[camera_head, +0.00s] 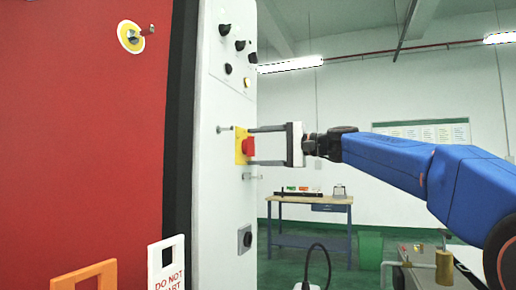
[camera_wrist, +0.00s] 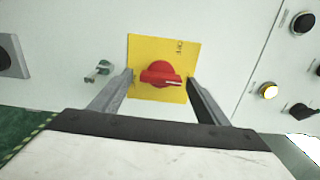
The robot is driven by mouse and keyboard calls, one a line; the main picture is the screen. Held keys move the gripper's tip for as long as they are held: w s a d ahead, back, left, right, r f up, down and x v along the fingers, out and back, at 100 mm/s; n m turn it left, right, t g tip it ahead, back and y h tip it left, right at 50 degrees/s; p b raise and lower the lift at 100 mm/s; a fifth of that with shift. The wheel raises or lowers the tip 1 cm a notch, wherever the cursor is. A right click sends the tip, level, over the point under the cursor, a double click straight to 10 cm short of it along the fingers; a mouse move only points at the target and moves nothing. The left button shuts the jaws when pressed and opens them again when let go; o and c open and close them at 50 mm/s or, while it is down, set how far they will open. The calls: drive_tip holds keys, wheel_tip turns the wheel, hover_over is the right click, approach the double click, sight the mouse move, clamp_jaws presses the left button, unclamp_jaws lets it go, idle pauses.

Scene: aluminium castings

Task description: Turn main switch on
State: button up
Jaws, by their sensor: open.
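The main switch is a red rotary knob (camera_head: 249,146) on a yellow plate (camera_head: 239,147), on the white cabinet panel (camera_head: 218,180). In the wrist view the red knob (camera_wrist: 160,75) sits near the middle of the yellow plate (camera_wrist: 175,42). Its handle bar lies roughly across that picture, with a white mark towards the right end. My gripper (camera_head: 262,146) is open, one finger above and one below the knob. In the wrist view my gripper (camera_wrist: 160,79) has its fingertips either side of the knob, apart from it. I cannot tell whether the fingertips touch the plate.
A small metal latch (camera_wrist: 98,71) sticks out beside the plate. Black knobs (camera_head: 225,29) and a yellow button (camera_head: 247,82) are higher on the panel. A red door (camera_head: 80,140) is at left, tags (camera_head: 167,265) below it. A workbench (camera_head: 310,200) stands behind.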

drive_tip(key=shift+d, duration=0.1)
drive_tip(key=v, duration=1.7)
drive_tip(key=s+d+f+h, duration=0.2)
drive_tip(key=s+f+h, duration=0.35)
drive_tip(key=f, duration=0.75)
drive_tip(key=s+d+f+n+h, duration=0.1)
drive_tip(key=s+d+f+h, duration=0.15)
drive_tip(key=s+f, duration=0.75)
drive_tip(key=s+d+f+h, duration=0.3)
drive_tip(key=s+f+h, duration=0.15)
drive_tip(key=f, duration=1.05)
drive_tip(key=s+d+f+n+h, duration=0.1)
drive_tip(key=s+d+f, duration=0.2)
drive_tip(key=s+f, duration=0.2)
drive_tip(key=s+d+f+n+g+h, duration=0.1)
drive_tip(key=s+d+f+h, duration=0.1)
drive_tip(key=f, duration=0.5)
drive_tip(key=s+d+f+n+h, duration=0.1)
drive_tip(key=s+d+f, duration=0.2)
drive_tip(key=s+f, duration=0.3)
drive_tip(key=shift+s+d+f, duration=0.35)
drive_tip(key=shift+s+d, duration=0.05)
drive_tip(key=shift+s, duration=0.4)
drive_tip(key=shift+h, duration=0.25)
